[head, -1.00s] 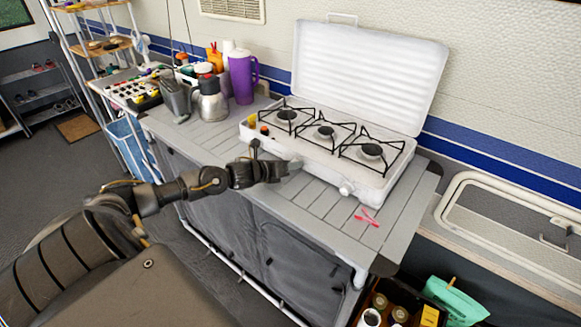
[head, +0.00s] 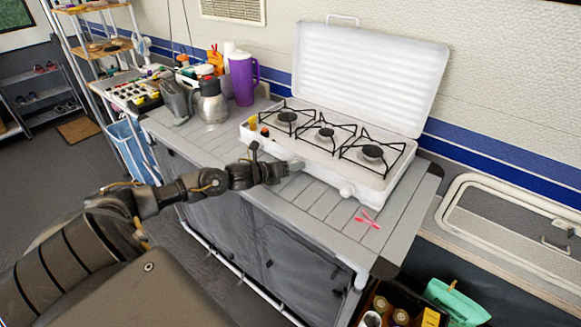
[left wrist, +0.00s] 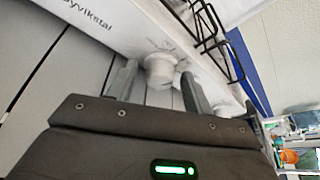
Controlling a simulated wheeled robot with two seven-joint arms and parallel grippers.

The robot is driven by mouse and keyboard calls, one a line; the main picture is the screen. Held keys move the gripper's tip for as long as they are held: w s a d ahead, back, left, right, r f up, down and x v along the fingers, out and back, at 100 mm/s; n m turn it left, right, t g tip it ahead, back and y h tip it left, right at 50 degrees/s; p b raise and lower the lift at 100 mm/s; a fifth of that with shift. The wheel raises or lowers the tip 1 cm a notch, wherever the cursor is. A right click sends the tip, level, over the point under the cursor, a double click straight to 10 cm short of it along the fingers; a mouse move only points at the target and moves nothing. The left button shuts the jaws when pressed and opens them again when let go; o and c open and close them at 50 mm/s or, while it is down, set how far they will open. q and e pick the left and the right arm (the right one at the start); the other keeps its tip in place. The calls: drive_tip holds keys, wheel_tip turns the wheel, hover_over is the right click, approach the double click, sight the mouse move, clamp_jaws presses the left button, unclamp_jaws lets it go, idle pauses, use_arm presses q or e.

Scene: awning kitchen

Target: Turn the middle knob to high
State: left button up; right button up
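The white camp stove (head: 388,188) stands on the grey counter with its lid raised and three burners in a row. Its right knob (head: 347,189) shows at the front. The middle knob is mostly hidden in the head view by my left gripper (head: 290,168). In the left wrist view a white knob (left wrist: 158,66) lies between the two fingertips of my left gripper (left wrist: 158,78), with a narrow gap visible on each side. The gripper is open around it. The knob's setting cannot be read. My right gripper is not in view.
A pink item (head: 368,219) lies on the counter (head: 320,212) right of the gripper. A yellow-topped bottle (head: 252,121) stands by the stove's left end. A metal jug (head: 212,103) and purple pitcher (head: 242,77) stand further left.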

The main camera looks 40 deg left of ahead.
use_arm(q)
drive_tip(key=shift+s, duration=0.15)
drive_tip(key=v, duration=0.8)
drive_tip(key=shift+s+a+b, duration=0.15)
drive_tip(key=shift+s+b, duration=0.2)
drive_tip(key=shift+s+a+r, duration=0.1)
drive_tip(key=shift+s+r, duration=0.1)
drive_tip(key=shift+s, duration=0.3)
drive_tip(key=shift+s+r, duration=0.1)
drive_tip(key=shift+s, duration=0.2)
drive_tip(key=shift+r, duration=0.1)
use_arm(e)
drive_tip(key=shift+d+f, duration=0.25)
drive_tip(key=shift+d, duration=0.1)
